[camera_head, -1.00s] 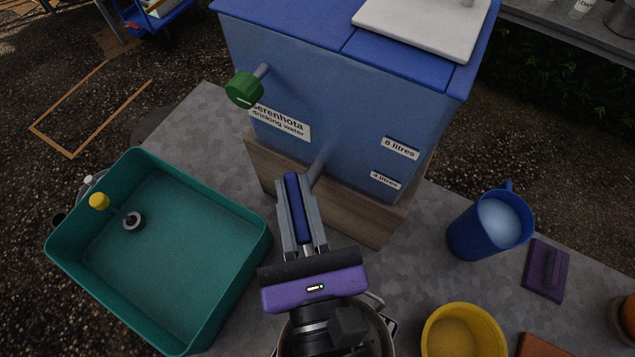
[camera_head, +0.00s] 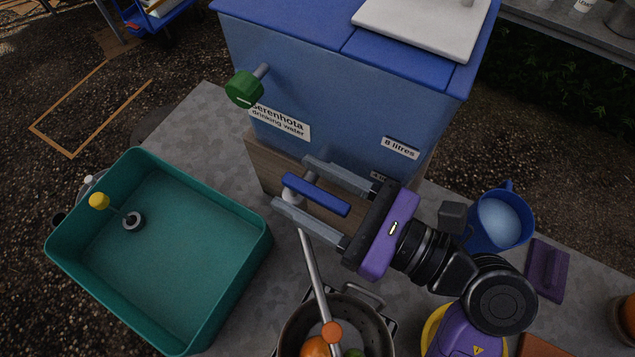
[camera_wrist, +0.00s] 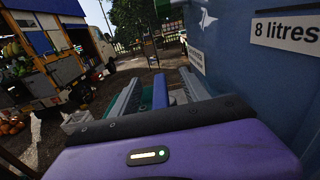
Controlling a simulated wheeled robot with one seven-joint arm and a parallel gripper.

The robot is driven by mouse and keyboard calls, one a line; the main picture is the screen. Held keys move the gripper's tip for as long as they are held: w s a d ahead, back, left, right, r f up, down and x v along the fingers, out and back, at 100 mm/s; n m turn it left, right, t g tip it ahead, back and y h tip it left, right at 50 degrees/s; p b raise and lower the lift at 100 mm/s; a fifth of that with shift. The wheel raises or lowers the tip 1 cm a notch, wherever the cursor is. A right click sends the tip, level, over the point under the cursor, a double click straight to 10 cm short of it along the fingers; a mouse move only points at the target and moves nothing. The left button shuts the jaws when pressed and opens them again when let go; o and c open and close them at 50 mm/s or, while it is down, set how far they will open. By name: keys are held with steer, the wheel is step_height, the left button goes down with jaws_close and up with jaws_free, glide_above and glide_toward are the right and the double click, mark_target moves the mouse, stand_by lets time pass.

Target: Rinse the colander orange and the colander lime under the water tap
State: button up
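An orange (camera_head: 314,347) and a lime (camera_head: 354,353) lie in the colander, both cut by the bottom edge of the head view. My gripper (camera_head: 293,182) is open, with one finger on each side of the lever. Gaps show between lever and fingers. The lever also stands between the fingers in the wrist view (camera_wrist: 177,97).
The blue container (camera_head: 330,115) stands on a wooden block behind the gripper. A teal basin (camera_head: 150,285) is at left.

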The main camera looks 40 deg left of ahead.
steer(key=o, duration=0.5)
steer(key=w+d+b, duration=0.1)
steer(key=d, duration=0.5)
steer(key=shift+w+d, duration=0.2)
steer(key=shift+d, duration=0.2)
stand_by(0.4)
